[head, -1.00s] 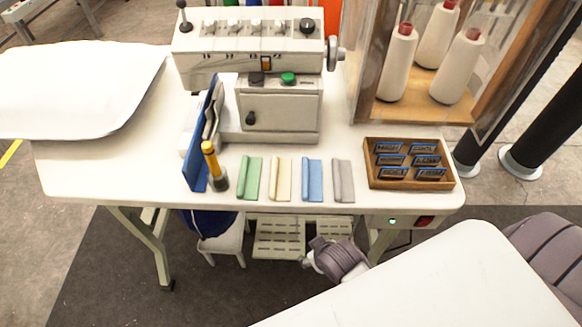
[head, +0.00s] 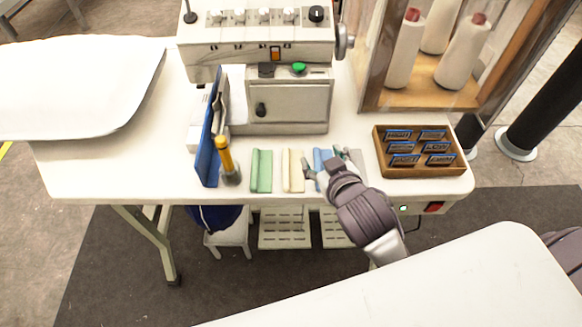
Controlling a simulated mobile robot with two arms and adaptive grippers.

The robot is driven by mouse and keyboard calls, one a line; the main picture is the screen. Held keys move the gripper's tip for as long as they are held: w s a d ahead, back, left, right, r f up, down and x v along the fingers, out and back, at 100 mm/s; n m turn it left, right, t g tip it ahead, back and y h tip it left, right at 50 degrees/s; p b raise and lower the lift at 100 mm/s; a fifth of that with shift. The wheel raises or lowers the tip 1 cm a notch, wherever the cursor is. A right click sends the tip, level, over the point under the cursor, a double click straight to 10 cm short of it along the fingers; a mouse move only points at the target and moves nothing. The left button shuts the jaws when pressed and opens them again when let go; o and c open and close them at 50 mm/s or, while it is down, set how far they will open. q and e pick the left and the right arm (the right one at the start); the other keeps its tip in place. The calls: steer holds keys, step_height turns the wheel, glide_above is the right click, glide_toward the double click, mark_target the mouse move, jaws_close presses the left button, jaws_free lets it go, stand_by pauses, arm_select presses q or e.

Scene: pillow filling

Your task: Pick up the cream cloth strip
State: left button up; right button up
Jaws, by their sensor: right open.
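The cream cloth strip (head: 292,171) lies on the white table among a row of strips, between the green strip (head: 261,171) and the blue strip (head: 321,156). My right gripper (head: 323,166) is open over the blue strip, just right of the cream strip. Its fingers and wrist partly hide the blue strip and most of the grey strip (head: 354,156). The cream strip is in full view or nearly so, and nothing holds it. My left gripper does not show.
A yellow-handled tool (head: 226,160) and a blue upright panel (head: 207,145) stand left of the strips. The sewing machine (head: 288,105) is behind them. A wooden tray (head: 420,171) of labelled blocks sits at the right. A white pillow (head: 75,88) lies at the far left.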

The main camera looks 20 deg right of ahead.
steer(key=w+a+r+n+t+y, duration=0.35)
steer(key=a+r+y, duration=0.2)
steer(key=r, duration=0.55)
steer(key=w+a+r+n+t+y, duration=0.2)
steer(key=a+r+n+t+y, duration=0.4)
steer(key=r, duration=0.5)
steer(key=s+a+r+n+g+y, duration=0.3)
steer(key=s+a+n+g+y, duration=0.5)
steer(key=a+n+g+y, duration=0.65)
steer(key=n+g+h, duration=0.7)
steer(key=g+h, duration=0.1)
steer(key=h, duration=1.7)
glide_above(293, 180)
step_height(293, 180, down, 19)
step_height(293, 180, down, 8)
steer(key=shift+s+a+r+p, duration=0.1)
steer(key=shift+r+p, duration=0.1)
steer(key=shift+p, duration=0.85)
steer(key=shift+f+p, duration=0.4)
steer(key=shift+f, duration=0.1)
steer(key=f+p, duration=0.1)
steer(key=f, duration=0.2)
steer(key=shift+d+f+p, duration=0.2)
steer(key=shift+f+p, duration=0.15)
steer(key=shift+p, duration=0.05)
steer(key=shift+f, duration=0.45)
